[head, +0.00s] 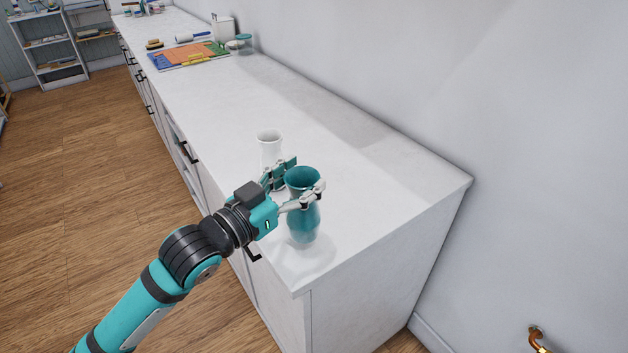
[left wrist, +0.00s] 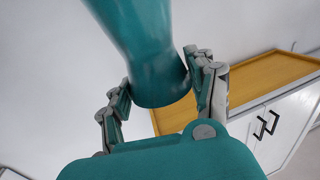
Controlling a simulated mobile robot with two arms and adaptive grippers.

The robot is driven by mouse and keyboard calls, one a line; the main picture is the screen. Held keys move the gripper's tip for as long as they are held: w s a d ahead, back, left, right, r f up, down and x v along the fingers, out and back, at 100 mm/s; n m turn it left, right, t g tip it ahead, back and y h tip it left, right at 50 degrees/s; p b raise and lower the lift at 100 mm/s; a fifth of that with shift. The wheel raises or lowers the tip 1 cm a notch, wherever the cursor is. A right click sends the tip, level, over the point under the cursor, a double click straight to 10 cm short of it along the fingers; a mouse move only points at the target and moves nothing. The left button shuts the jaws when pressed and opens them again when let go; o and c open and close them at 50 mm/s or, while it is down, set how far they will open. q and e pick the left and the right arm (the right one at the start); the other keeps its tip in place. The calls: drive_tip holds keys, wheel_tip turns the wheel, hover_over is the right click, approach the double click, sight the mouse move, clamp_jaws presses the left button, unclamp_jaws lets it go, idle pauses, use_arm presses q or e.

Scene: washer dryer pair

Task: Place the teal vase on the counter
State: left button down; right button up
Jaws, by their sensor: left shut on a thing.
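The teal vase (head: 304,222) is upright at the near end of the white counter (head: 375,215). My left gripper (head: 301,185) is shut on the vase, one finger on each side below its rim. In the left wrist view the vase (left wrist: 150,50) fills the top middle, between the two fingers (left wrist: 160,88). A soft shadow lies on the counter just below the vase's base; I cannot tell whether the base touches the surface. My right gripper is not in view.
A white vase (head: 269,145) stands close behind my left gripper on the counter. A colourful board (head: 188,55) and small items lie farther back. The counter's right part is clear up to the wall. The counter's near edge and corner are close to the teal vase.

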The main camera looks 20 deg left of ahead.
use_arm(q)
drive_tip(key=w+f+p, duration=0.1)
drive_tip(key=w+f, duration=0.3)
drive_tip(key=w, duration=0.4)
drive_tip(key=shift+w+a+p, duration=0.2)
drive_tip(key=shift+w+p, duration=0.1)
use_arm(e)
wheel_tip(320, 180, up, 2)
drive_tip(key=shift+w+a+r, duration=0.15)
use_arm(q)
drive_tip(key=c, duration=0.6)
unclamp_jaws()
drive_tip(key=shift+f, duration=0.2)
drive_tip(key=shift+o, duration=1)
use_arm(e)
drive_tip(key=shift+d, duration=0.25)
use_arm(q)
drive_tip(key=b+v, duration=0.2)
drive_tip(key=v, duration=1)
drive_tip(key=shift+r, duration=0.2)
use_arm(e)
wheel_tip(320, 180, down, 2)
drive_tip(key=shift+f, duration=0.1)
